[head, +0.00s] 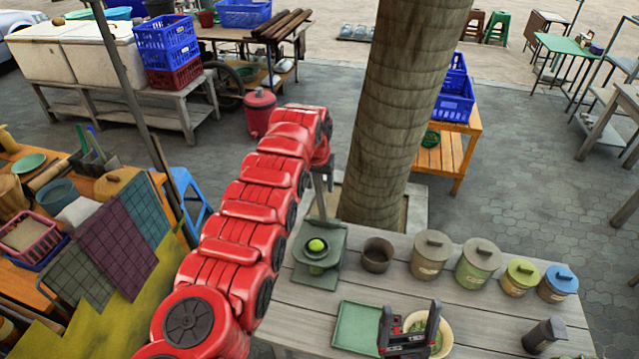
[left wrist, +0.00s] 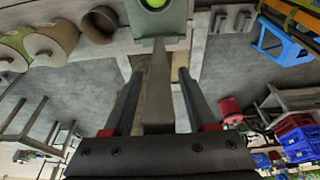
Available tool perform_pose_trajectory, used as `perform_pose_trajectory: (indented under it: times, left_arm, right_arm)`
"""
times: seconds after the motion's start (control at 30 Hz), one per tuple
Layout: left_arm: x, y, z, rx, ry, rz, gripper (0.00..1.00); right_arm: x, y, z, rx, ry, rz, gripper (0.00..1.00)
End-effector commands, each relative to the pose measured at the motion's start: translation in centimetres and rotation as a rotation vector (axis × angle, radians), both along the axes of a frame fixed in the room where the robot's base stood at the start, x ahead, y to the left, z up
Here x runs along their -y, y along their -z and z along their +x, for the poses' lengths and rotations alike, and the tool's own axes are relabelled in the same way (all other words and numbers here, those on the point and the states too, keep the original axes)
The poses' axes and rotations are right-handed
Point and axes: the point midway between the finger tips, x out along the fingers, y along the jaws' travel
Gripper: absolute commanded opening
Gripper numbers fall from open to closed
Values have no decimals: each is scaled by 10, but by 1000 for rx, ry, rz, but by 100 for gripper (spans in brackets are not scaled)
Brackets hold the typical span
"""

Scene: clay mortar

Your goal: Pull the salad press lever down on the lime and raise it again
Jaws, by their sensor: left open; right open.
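The salad press (head: 333,268) is a grey-green device on the wooden table, with its lever (head: 321,197) standing up. The green lime (head: 316,245) sits in the press; its edge also shows at the top of the left wrist view (left wrist: 154,3). My left gripper (head: 324,172) is at the upper lever. In the left wrist view its two dark fingers are open, one on each side of the lever (left wrist: 157,90), with gaps visible on both sides. My right gripper (head: 409,314) is open over the table's front, by a cream bowl (head: 444,338) with green contents.
A green tray (head: 358,327) lies before the press. A dark cup (head: 377,256) and several lidded jars (head: 430,256) line the table to its right. A dark grinder (head: 545,336) stands at the right. A thick tree trunk (head: 398,110) rises behind the press.

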Motion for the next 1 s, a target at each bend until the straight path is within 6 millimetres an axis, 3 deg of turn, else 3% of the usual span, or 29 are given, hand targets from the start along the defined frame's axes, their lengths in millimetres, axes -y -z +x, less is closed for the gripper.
perform_pose_trajectory:
  times: [0.33,0.57,0.8,1.0]
  left_arm:
    - [-1,-7,-1,1,1,1,57]
    - [-3,-28,-9,4,-1,-2,57]
    - [-8,-93,-27,7,1,-2,57]
    - [-12,-130,-38,0,0,1,57]
  right_arm:
    - [0,9,0,0,0,0,82]
    - [0,26,0,0,0,0,82]
    - [0,55,0,0,0,0,82]
    - [0,66,0,0,0,0,82]
